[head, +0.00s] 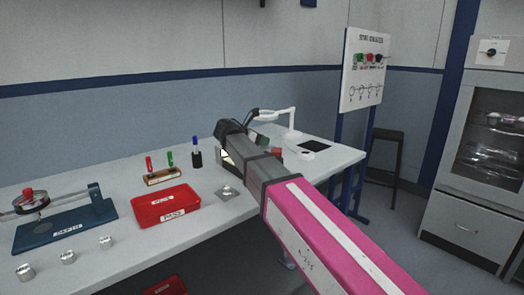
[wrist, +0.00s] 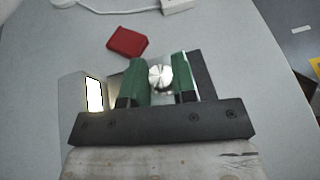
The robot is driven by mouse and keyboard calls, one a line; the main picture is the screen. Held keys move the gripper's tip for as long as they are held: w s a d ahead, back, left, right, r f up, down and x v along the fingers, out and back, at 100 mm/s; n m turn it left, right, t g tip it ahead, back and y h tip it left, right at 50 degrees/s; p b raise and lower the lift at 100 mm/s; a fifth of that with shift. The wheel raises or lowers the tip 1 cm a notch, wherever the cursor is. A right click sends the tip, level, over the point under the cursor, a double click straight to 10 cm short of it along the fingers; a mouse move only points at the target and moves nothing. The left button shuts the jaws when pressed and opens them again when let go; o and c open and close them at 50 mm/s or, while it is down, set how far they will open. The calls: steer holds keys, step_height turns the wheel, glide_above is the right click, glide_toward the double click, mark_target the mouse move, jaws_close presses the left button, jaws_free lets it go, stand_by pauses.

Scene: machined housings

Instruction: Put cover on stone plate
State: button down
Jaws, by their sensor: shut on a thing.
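My gripper (wrist: 159,84) has green fingers and is shut on a shiny round metal part, which I take to be the cover (wrist: 160,77). In the head view my gripper (head: 262,143) is above the right part of the bench, and the arm hides most of it and the held part. A flat black square (head: 313,146), which looks like the stone plate, lies on the bench to the right of my gripper, apart from it. I cannot make it out for sure in the wrist view.
A red block (wrist: 128,42) lies beyond the fingers. A white lamp (head: 291,125) stands behind my gripper.

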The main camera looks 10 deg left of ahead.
steer(key=shift+f, duration=1.95)
steer(key=shift+f, duration=0.15)
steer(key=c, duration=0.9)
jaws_free()
steer(key=shift+s+a+r, duration=0.1)
steer(key=shift+a+r, duration=0.05)
steer(key=shift+r, duration=0.1)
steer(key=v, duration=1.1)
steer(key=shift+s+a+r, duration=0.15)
steer(key=shift+s+a, duration=0.05)
steer(key=shift+a, duration=0.05)
